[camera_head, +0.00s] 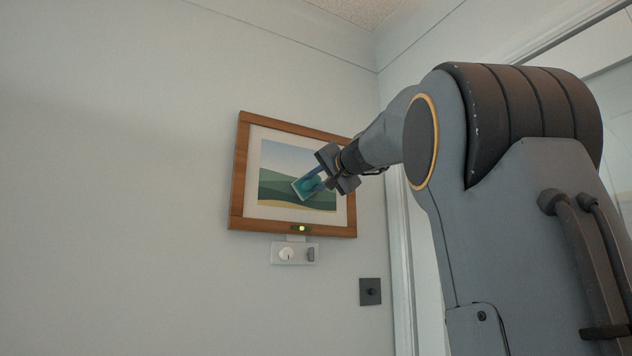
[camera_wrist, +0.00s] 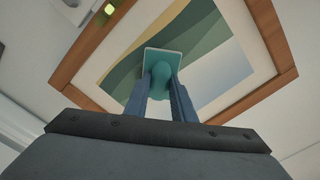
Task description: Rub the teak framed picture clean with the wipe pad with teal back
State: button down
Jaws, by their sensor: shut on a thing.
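The teak framed picture (camera_head: 273,156) hangs on the wall in the head view, with a green hill landscape inside a white border. It fills the upper part of the wrist view (camera_wrist: 205,50). My gripper (camera_head: 315,182) is in front of the lower middle of the picture. Its blue fingers (camera_wrist: 162,92) are shut on the teal knob of the wipe pad (camera_wrist: 150,60). The wipe pad also shows in the head view (camera_head: 303,189), tilted against the picture. Its face is at or very near the picture surface; I cannot tell whether they touch. The pad's underside is hidden.
A small green light (camera_head: 302,228) glows on the frame's lower edge. Below hangs a pale panel with a white knob (camera_head: 286,254). A dark square wall plate (camera_head: 370,291) is lower right. The wall left of the picture is clear.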

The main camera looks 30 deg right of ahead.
jog(key=c, duration=2.3)
grip_release()
grip_shut()
jog(key=shift+w+p, duration=0.35)
jog(key=shift+w, duration=0.7)
jog(key=shift+d, duration=0.1)
jog(key=shift+d+b, duration=0.3)
jog(key=shift+d, duration=1)
